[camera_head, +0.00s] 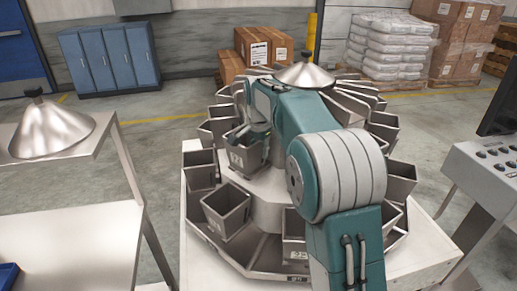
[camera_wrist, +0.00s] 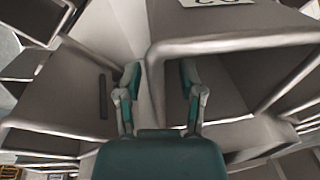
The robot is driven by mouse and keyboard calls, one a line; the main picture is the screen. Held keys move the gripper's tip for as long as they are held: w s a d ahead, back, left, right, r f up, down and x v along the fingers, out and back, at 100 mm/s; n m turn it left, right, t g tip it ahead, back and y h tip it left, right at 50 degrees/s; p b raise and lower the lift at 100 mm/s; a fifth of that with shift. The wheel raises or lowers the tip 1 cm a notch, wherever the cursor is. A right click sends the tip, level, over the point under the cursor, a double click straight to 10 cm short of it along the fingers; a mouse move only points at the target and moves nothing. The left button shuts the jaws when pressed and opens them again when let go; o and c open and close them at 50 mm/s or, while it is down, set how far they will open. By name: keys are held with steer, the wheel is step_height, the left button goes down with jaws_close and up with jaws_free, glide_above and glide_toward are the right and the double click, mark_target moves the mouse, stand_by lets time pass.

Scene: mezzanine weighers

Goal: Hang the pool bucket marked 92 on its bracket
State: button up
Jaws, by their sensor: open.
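A steel bucket with a number label (camera_head: 238,159) hangs at the front left of the round weigher, under my gripper (camera_head: 252,135). I cannot read its number surely in the head view. The wrist view shows a bucket's rim (camera_wrist: 240,43) close up, with part of an upside-down label, perhaps 92, at the top edge. My gripper (camera_wrist: 160,82) is open there. One finger is on each side of the bucket's wall, the right one over its inside. I cannot tell whether either touches. My arm hides much of the weigher. No empty bracket shows clearly.
More buckets ring the weigher, among them an open one (camera_head: 201,171) at left and a lower one (camera_head: 227,213) below. A steel stand (camera_head: 60,235) with a cone is at left. A control console (camera_head: 490,165) is at right. Floor shows between stand and weigher.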

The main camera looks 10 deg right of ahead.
step_height(320, 180, up, 12)
steer(key=s, duration=0.2)
steer(key=shift+a+f, duration=0.15)
steer(key=shift+a, duration=0.05)
steer(key=s+r+n+t, duration=0.2)
steer(key=s+n, duration=0.3)
steer(key=s, duration=1.3)
steer(key=s+f+n, duration=0.3)
steer(key=s+f, duration=0.2)
steer(key=s, duration=0.3)
steer(key=s+f+n+t, duration=0.1)
steer(key=s+f+n, duration=0.1)
steer(key=s+f, duration=0.4)
steer(key=shift+s+d+f+n+t, duration=0.2)
steer(key=shift+s+n+t, duration=0.15)
steer(key=shift+s, duration=0.95)
